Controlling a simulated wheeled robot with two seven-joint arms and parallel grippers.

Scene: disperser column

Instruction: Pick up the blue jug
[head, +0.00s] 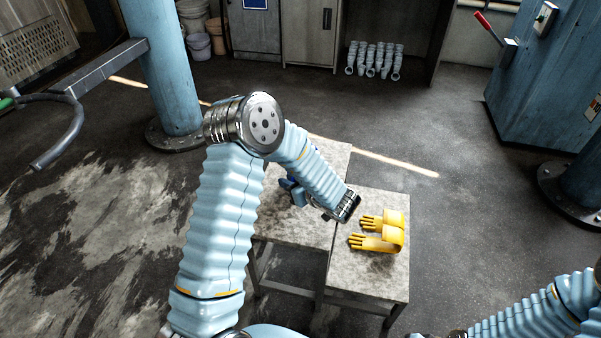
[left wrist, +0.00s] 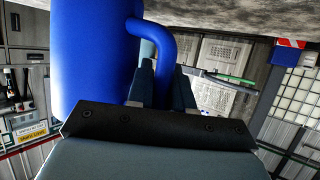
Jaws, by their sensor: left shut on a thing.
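The blue jug (left wrist: 90,55) fills the left of the left wrist view, its handle (left wrist: 163,42) curving out to the right. My left gripper (left wrist: 164,72) is shut on that handle, one finger on each side of it. In the head view my left gripper (head: 292,191) shows in part behind my own forearm, over the taller grey table. My arm hides most of the jug there. I cannot tell whether the jug touches the tabletop.
The grey table (head: 318,165) adjoins a lower grey table (head: 375,278) bearing yellow gloves (head: 382,236). A blue column (head: 165,75) stands at the left and a blue machine (head: 545,85) at the right. The floor between is mostly clear.

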